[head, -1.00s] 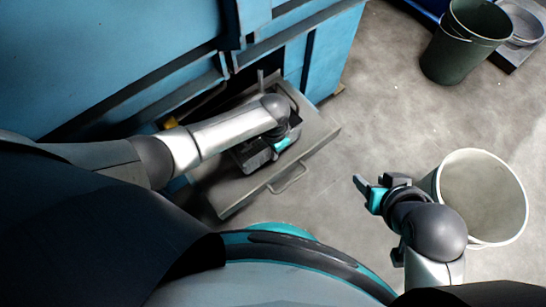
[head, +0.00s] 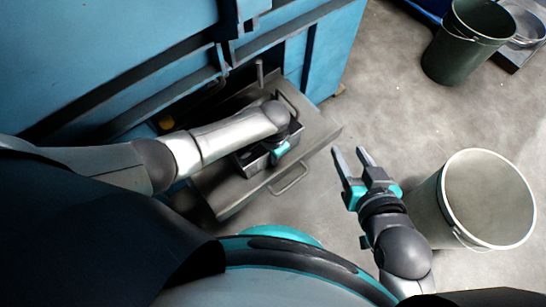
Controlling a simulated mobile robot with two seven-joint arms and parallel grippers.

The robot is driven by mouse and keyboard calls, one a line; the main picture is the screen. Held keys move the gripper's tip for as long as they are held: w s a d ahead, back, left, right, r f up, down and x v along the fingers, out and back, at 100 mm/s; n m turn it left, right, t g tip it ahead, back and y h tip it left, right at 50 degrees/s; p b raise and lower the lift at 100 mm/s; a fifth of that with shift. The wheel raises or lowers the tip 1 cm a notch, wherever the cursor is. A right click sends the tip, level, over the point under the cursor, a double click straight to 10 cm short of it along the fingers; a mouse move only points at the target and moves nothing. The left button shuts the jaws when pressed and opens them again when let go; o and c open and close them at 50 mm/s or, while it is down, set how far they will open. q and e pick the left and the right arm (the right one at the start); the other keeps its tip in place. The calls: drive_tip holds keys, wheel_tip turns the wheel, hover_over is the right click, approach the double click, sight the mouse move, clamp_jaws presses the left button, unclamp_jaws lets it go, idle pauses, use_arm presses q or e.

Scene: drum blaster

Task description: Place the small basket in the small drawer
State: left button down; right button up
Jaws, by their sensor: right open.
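A grey metal drawer (head: 236,199) with a looped handle on its front stands pulled out from the blue machine. A small dark basket (head: 252,162) sits in or on the drawer, mostly hidden under my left arm. My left gripper (head: 278,150) is over the basket's right side; its fingers are hidden by the wrist, so I cannot tell whether they hold it. My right gripper (head: 355,165) is open and empty, its two fingers pointing up the picture, to the right of the drawer and apart from it.
A pale bucket (head: 480,205) stands on the floor just right of my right arm. A dark green bucket (head: 455,55) and a grey metal pan (head: 522,28) are at the top right. The blue machine (head: 110,55) fills the upper left.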

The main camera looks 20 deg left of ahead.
use_arm(q)
drive_tip(key=shift+w, duration=0.1)
use_arm(e)
drive_tip(key=shift+w+a+r+t, duration=0.1)
drive_tip(key=shift+a+r+t, duration=0.1)
drive_tip(key=shift+t, duration=0.1)
use_arm(q)
drive_tip(key=shift+f, duration=0.15)
use_arm(e)
drive_tip(key=shift+f, duration=0.1)
use_arm(q)
drive_tip(key=shift+f, duration=0.15)
drive_tip(key=c, duration=1.1)
unclamp_jaws()
drive_tip(key=shift+o, duration=0.2)
use_arm(e)
drive_tip(key=shift+a, duration=0.15)
